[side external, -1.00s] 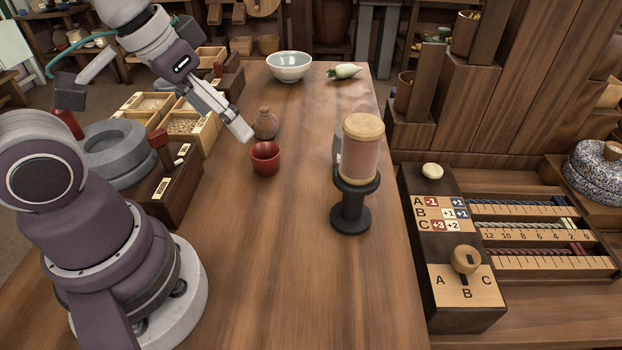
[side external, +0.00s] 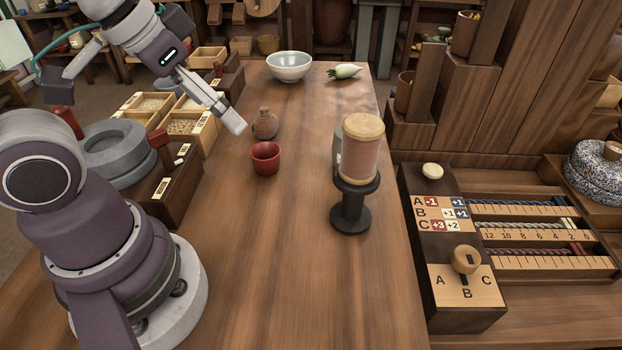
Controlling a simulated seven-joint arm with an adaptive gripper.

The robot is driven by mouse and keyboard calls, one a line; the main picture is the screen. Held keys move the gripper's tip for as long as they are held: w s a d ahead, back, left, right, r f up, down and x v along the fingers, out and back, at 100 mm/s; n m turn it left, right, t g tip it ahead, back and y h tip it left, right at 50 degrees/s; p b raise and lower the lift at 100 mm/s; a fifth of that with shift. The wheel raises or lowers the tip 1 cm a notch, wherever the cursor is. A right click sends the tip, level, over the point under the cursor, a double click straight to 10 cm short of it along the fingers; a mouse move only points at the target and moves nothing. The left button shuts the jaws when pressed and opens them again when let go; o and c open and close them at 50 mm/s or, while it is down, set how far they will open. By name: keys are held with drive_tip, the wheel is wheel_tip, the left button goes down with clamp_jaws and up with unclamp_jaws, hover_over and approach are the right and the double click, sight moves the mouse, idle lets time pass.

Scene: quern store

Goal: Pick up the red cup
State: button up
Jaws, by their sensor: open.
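The red cup (side external: 265,159) stands upright on the wooden table, left of its middle. My gripper (side external: 236,126) is open and empty, up and to the left of the cup in the side external view. It is apart from the cup and seems to be above the table. The gap between its fingers is hard to see from this side. Nothing hides the cup.
A small brown bottle (side external: 265,124) stands just behind the cup. A white bowl (side external: 289,66) and a white radish (side external: 344,72) lie at the back. The front table is clear.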

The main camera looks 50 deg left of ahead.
drive_tip(key=shift+o, duration=0.8)
drive_tip(key=n+g, duration=0.6)
drive_tip(key=n, duration=1.4)
hover_over(266, 158)
drive_tip(key=s+d, duration=0.1)
drive_tip(key=s, duration=0.1)
wheel_tip(266, 158, down, 11)
drive_tip(key=f, duration=0.6)
drive_tip(key=d+f, duration=0.1)
drive_tip(key=f, duration=0.2)
drive_tip(key=shift+w+f, duration=0.35)
drive_tip(key=shift+w, duration=0.05)
